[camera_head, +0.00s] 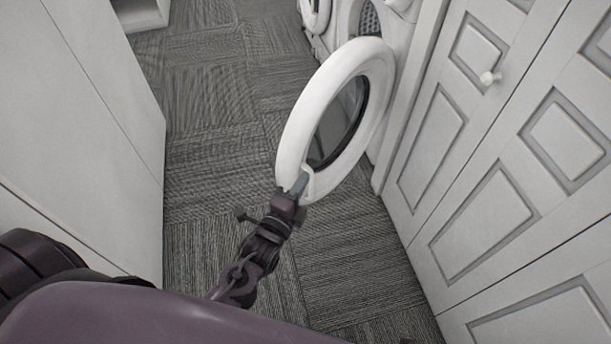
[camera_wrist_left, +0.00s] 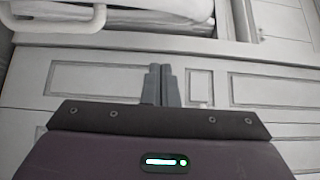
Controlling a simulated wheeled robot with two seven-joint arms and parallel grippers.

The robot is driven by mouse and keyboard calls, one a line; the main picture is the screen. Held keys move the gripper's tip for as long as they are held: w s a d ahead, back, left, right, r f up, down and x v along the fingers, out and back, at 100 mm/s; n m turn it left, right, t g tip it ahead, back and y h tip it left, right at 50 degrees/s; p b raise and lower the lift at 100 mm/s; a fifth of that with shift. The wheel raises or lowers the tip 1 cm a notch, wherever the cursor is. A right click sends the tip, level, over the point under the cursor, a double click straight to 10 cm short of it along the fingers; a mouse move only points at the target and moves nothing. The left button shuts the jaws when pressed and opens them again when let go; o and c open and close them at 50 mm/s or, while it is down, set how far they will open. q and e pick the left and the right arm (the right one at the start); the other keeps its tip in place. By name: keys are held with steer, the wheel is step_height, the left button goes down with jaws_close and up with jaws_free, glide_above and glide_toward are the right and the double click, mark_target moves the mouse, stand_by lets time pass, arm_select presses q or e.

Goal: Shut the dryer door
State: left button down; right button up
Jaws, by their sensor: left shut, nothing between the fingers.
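The dryer door (camera_head: 290,135) is a round white ring with a dark glass centre. It stands swung wide open from the white dryer (camera_head: 400,32). My left gripper (camera_head: 301,184) is shut and empty, its grey fingertips at the lower near edge of the door rim. I cannot tell whether they touch it. In the left wrist view the two fingers of my left gripper (camera_wrist_left: 162,84) are together, pointing toward white panelled doors. A curved white piece (camera_wrist_left: 60,22) shows at the upper left there. My right gripper is not in view.
White panelled closet doors (camera_head: 480,190) with a round knob (camera_head: 489,78) stand along the right. A plain white cabinet (camera_head: 90,110) stands on the left. Grey carpet tile (camera_head: 215,150) lies clear between them. Another round white door (camera_head: 316,14) shows at the top.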

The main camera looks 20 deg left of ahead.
arm_select(q)
glide_above(304, 165)
steer(key=d, duration=0.4)
steer(key=shift+s+a+f, duration=0.1)
steer(key=shift+s+a, duration=0.05)
steer(key=shift+a, duration=1.05)
steer(key=shift+w+a, duration=0.2)
steer(key=shift+a, duration=0.35)
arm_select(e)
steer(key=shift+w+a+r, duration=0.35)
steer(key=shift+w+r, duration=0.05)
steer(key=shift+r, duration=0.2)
arm_select(q)
steer(key=shift+a+b, duration=0.2)
steer(key=shift+b, duration=0.15)
